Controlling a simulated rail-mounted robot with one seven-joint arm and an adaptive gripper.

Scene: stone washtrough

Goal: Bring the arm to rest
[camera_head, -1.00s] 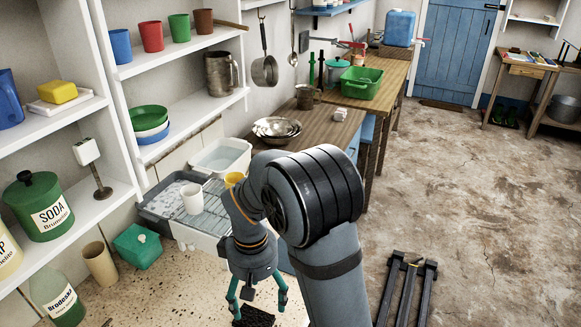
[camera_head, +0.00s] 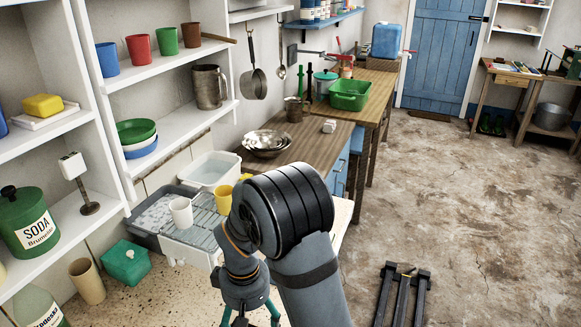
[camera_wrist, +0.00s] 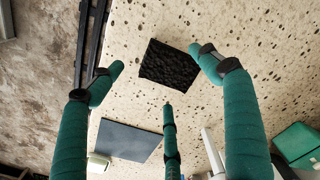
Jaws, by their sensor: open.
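My gripper (camera_wrist: 155,68) has green-sleeved fingers spread wide, with nothing between them. It hangs above the speckled stone top (camera_wrist: 240,25). In the wrist view a black rough pad (camera_wrist: 169,64) lies on the stone below and between the fingers, apart from them as far as I can tell. In the head view my gripper (camera_head: 250,316) points down at the bottom edge, and its fingertips are cut off. My arm is bent, with its dark elbow in front of part of the stone top.
A grey basin (camera_head: 150,220) with a white cup (camera_head: 181,213) and a yellow cup (camera_head: 224,198) stands left of my arm. A green box (camera_head: 127,262) and tan cup (camera_head: 87,280) stand near the shelves. A dark flat plate (camera_wrist: 127,140) lies near the pad. The floor at right is mostly open.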

